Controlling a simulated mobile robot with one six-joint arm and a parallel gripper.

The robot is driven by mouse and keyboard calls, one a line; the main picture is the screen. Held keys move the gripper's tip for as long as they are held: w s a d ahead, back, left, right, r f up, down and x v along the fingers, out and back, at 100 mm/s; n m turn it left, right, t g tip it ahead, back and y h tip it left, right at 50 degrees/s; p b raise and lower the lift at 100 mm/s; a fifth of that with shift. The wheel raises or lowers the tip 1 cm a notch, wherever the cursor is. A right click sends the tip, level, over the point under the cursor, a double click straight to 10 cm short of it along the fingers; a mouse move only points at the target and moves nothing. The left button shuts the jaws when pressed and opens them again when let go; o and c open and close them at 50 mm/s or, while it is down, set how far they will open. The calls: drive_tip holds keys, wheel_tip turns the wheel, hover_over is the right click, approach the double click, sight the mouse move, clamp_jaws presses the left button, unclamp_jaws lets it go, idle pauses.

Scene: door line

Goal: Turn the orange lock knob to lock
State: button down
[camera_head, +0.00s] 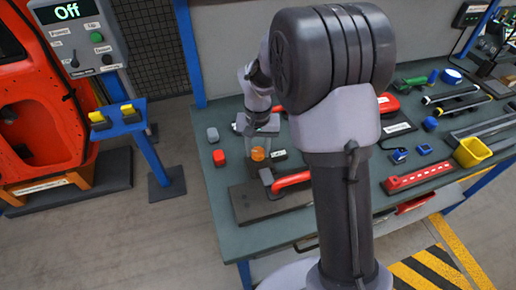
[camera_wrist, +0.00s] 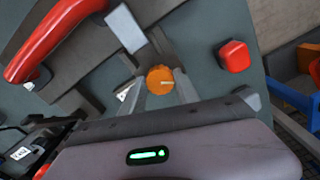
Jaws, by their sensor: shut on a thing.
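The orange lock knob (camera_wrist: 160,80) is round, with a pale pointer line that points right in the wrist view. It also shows in the head view (camera_head: 258,154) on the workbench, below my gripper (camera_head: 258,148). In the wrist view the two grey fingers of my gripper (camera_wrist: 161,84) stand one on each side of the knob and are shut on it. A small white label (camera_wrist: 124,92) lies beside the knob; its text is too small to read. The fingers hide part of the knob's sides.
A red button (camera_wrist: 234,56) sits near the knob, and a red handle (camera_head: 290,180) lies on the other side, over a dark plate (camera_head: 245,207). A yellow bin (camera_head: 470,152) and several tools stand farther right on the bench (camera_head: 222,240). A control box (camera_head: 85,40) stands at the upper left.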

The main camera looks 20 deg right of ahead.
sight(258, 152)
drive_tip(key=c, duration=0.9)
unclamp_jaws()
wheel_tip(258, 152, up, 18)
drive_tip(key=p, duration=0.6)
drive_tip(key=shift+f+p, duration=0.25)
drive_tip(key=shift+p, duration=0.15)
